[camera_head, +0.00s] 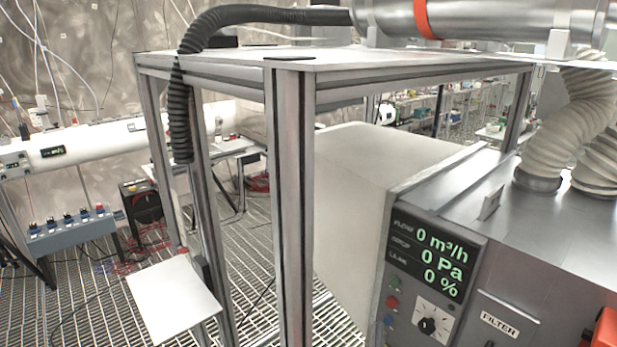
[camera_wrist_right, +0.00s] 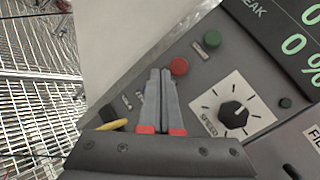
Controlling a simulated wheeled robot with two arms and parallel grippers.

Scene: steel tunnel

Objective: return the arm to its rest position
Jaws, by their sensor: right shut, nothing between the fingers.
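My right gripper (camera_wrist_right: 160,73) shows in the right wrist view, its two grey fingers together and empty. Its fingertips appear in front of the control panel, just left of a red button (camera_wrist_right: 179,66). I cannot tell how far they are from the panel. A green button (camera_wrist_right: 212,39) and a black speed knob (camera_wrist_right: 235,111) lie to the right of the fingers. The fingers are not clearly seen in the head view. My left gripper is in neither view.
The grey filter unit (camera_head: 545,245) with its lit display (camera_head: 430,258) fills the right side. An aluminium frame (camera_head: 290,200) stands left of it, with a black hose (camera_head: 180,110) hanging from above. A white plate (camera_head: 173,298) sits low at left. Grating floor shows beyond.

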